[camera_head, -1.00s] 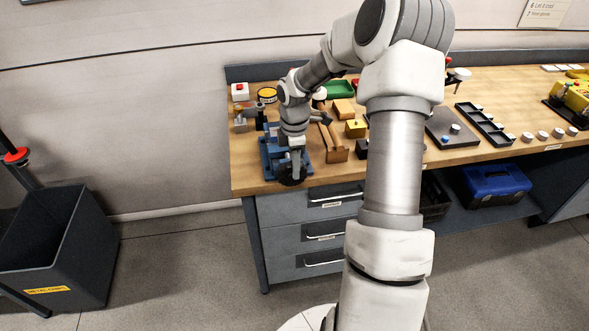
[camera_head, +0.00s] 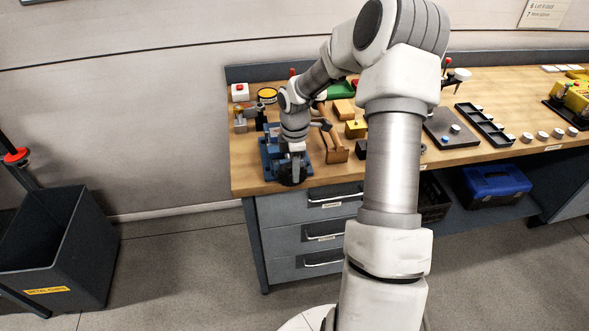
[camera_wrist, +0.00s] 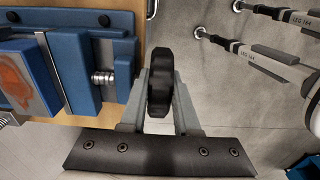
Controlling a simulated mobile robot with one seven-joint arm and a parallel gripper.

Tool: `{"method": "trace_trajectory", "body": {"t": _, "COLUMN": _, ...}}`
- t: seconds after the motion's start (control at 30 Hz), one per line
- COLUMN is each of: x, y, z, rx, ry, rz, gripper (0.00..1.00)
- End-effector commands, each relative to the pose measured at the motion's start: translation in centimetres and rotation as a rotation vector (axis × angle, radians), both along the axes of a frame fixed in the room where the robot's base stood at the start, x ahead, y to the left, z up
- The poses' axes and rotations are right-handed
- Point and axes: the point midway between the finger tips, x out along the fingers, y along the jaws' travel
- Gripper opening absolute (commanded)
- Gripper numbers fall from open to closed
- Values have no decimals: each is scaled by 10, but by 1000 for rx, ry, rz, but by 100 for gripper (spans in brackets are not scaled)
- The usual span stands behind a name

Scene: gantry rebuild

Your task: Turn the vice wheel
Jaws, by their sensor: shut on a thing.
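The blue vice (camera_head: 267,156) sits at the front left corner of the workbench. It also shows in the wrist view (camera_wrist: 88,66), with its threaded screw (camera_wrist: 102,78) running toward the wheel. The dark vice wheel (camera_wrist: 161,80) is seen nearly edge-on, just beyond the bench's front edge. My gripper (camera_wrist: 163,95) has one finger on each side of the wheel and is shut on it. In the head view my gripper (camera_head: 297,170) reaches down over the front of the vice and partly hides the wheel (camera_head: 291,174).
A wooden holder (camera_head: 334,148) stands close right of the vice, with a yellow block (camera_head: 355,129) behind it. A red-button box (camera_head: 240,92) and a yellow-topped round tin (camera_head: 267,95) are at the back left. Drawers (camera_head: 318,212) lie below. A dark bin (camera_head: 62,245) stands on the floor at left.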

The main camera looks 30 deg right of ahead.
Motion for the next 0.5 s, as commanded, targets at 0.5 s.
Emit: {"method": "trace_trajectory", "body": {"t": 0.5, "x": -2, "y": -6, "z": 1, "rx": 267, "ry": -76, "rz": -9, "gripper": 0}}
